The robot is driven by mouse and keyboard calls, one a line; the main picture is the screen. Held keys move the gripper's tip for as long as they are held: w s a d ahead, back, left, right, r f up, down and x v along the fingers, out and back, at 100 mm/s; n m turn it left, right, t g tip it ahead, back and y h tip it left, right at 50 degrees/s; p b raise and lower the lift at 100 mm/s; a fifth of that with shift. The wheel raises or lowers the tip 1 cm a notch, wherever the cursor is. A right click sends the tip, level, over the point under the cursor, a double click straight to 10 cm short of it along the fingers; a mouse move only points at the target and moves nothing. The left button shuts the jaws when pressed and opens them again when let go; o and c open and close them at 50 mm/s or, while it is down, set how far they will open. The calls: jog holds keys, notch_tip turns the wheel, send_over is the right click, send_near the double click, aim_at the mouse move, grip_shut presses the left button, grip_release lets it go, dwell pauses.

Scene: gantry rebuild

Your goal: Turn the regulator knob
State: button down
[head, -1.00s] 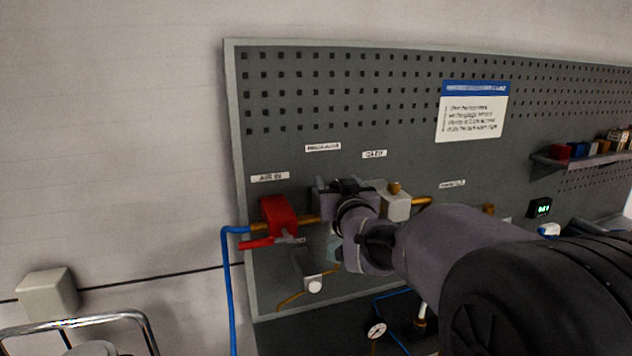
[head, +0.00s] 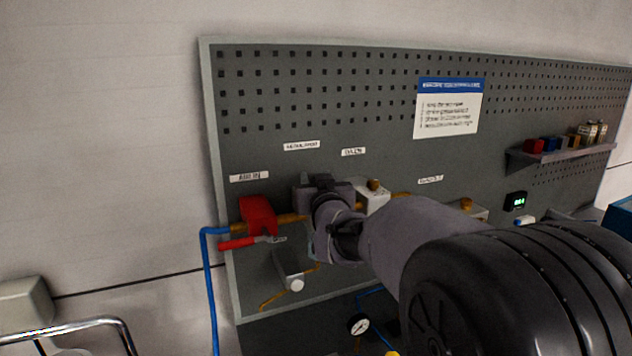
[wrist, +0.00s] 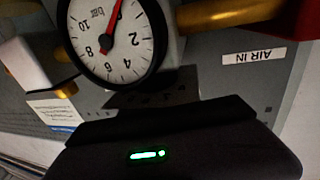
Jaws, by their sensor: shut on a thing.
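My gripper (head: 322,190) is at the board below the label that seems to read REGULATOR (head: 301,145), between the red valve and a pale block. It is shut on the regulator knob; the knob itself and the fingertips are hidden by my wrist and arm. In the wrist view, my gripper's dark body (wrist: 185,140) with a green light fills the lower part. Just above it is a round pressure gauge (wrist: 118,40) marked in bar, its red needle pointing up toward the top edge. The gauge is cut off at the top.
A red valve (head: 257,215) with a red lever sits close left of my gripper on the brass pipe. A pale block (head: 374,197) is close right. A grey part with a white end (head: 290,276) hangs below. A blue hose (head: 208,290) runs down at left.

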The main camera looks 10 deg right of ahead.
jog(key=shift+m+h, duration=0.6)
jog(key=shift+h, duration=0.4)
jog(key=shift+d+r+m+g+h+p, duration=0.2)
jog(key=shift+m+g+h+p, duration=0.1)
jog(key=shift+m+h+p, duration=0.6)
jog(key=h+p, duration=0.1)
jog(key=m+g+h+p, duration=0.1)
jog(key=h, duration=0.1)
jog(key=shift+s+d, duration=0.1)
jog(key=shift+d, duration=0.1)
jog(key=shift+d+f+m+g+h+p, duration=0.15)
jog(key=shift+m+g+h+p, duration=0.15)
jog(key=shift+m+h+p, duration=0.25)
jog(key=shift+s+m+h, duration=0.1)
jog(key=shift+m+h, duration=0.15)
jog(key=c, duration=0.9)
grip_release()
jog(key=shift+d, duration=0.1)
